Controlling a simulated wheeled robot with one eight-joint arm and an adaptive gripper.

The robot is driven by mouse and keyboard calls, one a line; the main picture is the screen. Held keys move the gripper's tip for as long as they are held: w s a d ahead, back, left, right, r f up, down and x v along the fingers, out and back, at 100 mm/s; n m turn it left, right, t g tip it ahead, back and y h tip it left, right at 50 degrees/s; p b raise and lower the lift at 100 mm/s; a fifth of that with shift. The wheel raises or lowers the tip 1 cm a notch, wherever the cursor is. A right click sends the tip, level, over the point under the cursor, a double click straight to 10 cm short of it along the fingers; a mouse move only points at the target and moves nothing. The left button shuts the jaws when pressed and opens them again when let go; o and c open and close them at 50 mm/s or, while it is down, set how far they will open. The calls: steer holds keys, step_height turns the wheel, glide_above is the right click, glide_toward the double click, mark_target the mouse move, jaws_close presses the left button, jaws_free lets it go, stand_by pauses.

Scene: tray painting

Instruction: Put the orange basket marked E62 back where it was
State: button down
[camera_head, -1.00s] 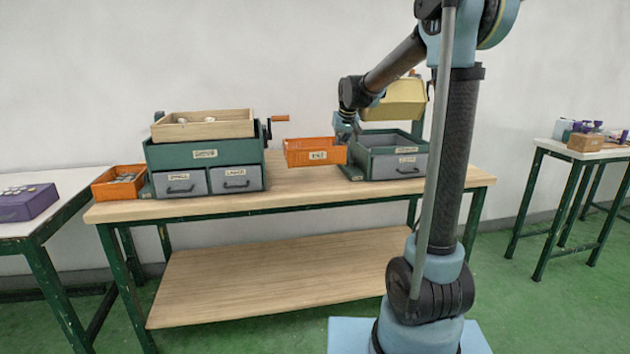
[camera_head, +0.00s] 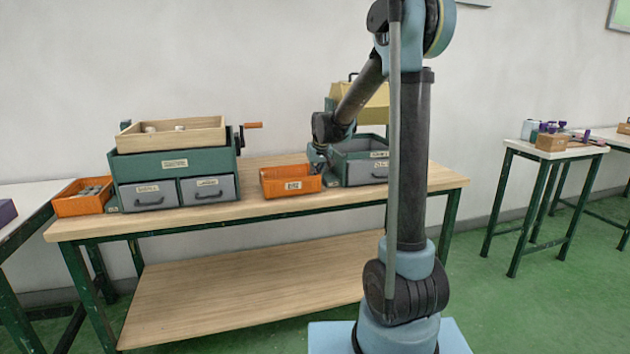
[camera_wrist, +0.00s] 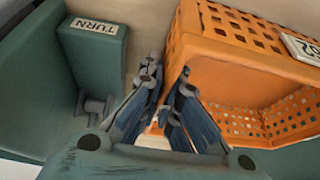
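The orange basket (camera_head: 290,183) bears a pale label on its front and sits over the table's front middle, left of the right-hand station. I cannot tell whether its bottom touches the tabletop. It looks empty in the wrist view (camera_wrist: 225,45), where part of a label ending in "62" shows. My gripper (camera_head: 318,168) is at the basket's right end. In the wrist view, its two fingers (camera_wrist: 168,92) are close together at the basket's near wall, one on each side, and appear shut on it. The fingertips partly hide the wall.
A green station with grey drawers (camera_head: 355,172) stands just right of the basket; its green part marked "TURN" (camera_wrist: 93,45) is near my fingers. Another station (camera_head: 175,162) with a wooden tray stands left. A second, filled orange basket (camera_head: 83,198) is at the table's left end.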

steer(key=shift+f, duration=0.3)
steer(key=c, duration=1.8)
jaws_free()
